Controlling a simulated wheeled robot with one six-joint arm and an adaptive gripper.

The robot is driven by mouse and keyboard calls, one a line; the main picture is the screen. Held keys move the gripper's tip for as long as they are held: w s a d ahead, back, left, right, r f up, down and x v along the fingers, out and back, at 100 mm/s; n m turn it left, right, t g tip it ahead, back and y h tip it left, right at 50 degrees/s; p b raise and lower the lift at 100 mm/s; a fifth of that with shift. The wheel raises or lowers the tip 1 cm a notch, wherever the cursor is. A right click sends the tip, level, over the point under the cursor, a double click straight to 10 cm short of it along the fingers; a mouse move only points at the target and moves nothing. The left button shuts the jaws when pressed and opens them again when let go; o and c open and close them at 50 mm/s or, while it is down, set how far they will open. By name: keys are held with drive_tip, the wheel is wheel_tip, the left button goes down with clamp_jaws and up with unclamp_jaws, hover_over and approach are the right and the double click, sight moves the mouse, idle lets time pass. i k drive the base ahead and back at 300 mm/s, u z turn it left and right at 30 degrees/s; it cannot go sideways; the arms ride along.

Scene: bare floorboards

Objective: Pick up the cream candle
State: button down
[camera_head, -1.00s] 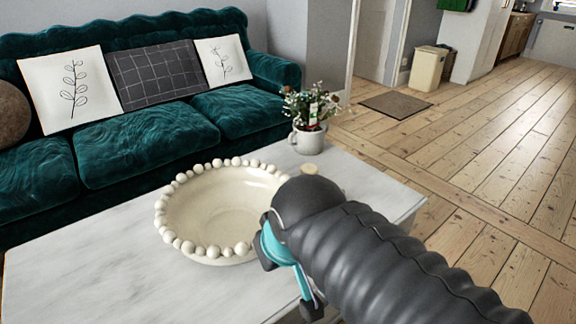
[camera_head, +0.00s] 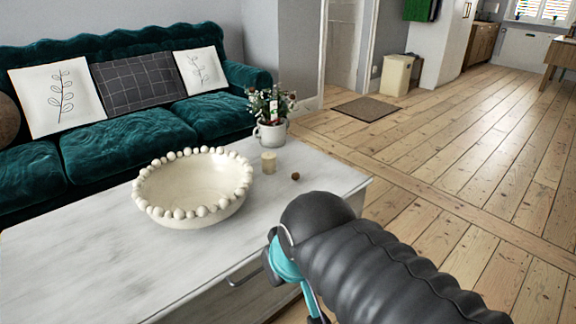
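The cream candle (camera_head: 268,162) is a small pale cylinder standing upright on the white coffee table (camera_head: 96,262). It is between the beaded bowl and the potted plant, and it is fully visible. My gripper (camera_head: 292,282) is at the near front edge of the table, nearer the camera than the candle and apart from it. The dark arm cover hides most of the gripper, so I cannot see whether its fingers are open.
A cream bowl with a beaded rim (camera_head: 196,190) stands left of the candle. A potted plant (camera_head: 270,128) stands behind it. A small brown ball (camera_head: 295,176) lies to its right. A green sofa (camera_head: 120,150) is behind the table. Floorboards (camera_head: 450,180) on the right are clear.

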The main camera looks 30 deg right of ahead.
sight(269, 158)
drive_tip(key=z, duration=0.5)
drive_tip(key=i, duration=0.5)
drive_tip(key=z, duration=1.1)
drive_tip(key=k, duration=0.65)
drive_tip(key=u, duration=0.9)
drive_tip(key=i, duration=0.5)
